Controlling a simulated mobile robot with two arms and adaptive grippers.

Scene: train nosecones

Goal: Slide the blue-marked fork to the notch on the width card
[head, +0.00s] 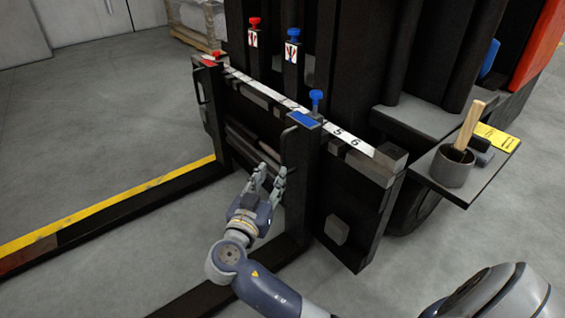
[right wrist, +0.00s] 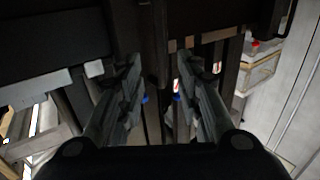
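The blue-marked fork (head: 300,155) is a black upright with a blue plate on top and a blue knob (head: 316,97) beside it. It hangs on the carriage bar right of centre. The red-marked fork (head: 212,95) hangs at the bar's left end. The yellow width card (head: 497,138) lies on the side shelf, its notch too small to make out. My right gripper (head: 270,172) is just left of the blue-marked fork's upright, its fingers apart and empty. In the right wrist view the spread fingers (right wrist: 158,75) have dark metal beyond them; contact cannot be told. My left gripper is not in view.
A white number scale (head: 350,138) runs along the carriage bar, with 5 and 6 readable. The side shelf (head: 465,185) also holds a dark cup (head: 452,168) with a wooden-handled brush. Red and blue knobs stand behind the bar. Floor is clear at left, around a yellow line.

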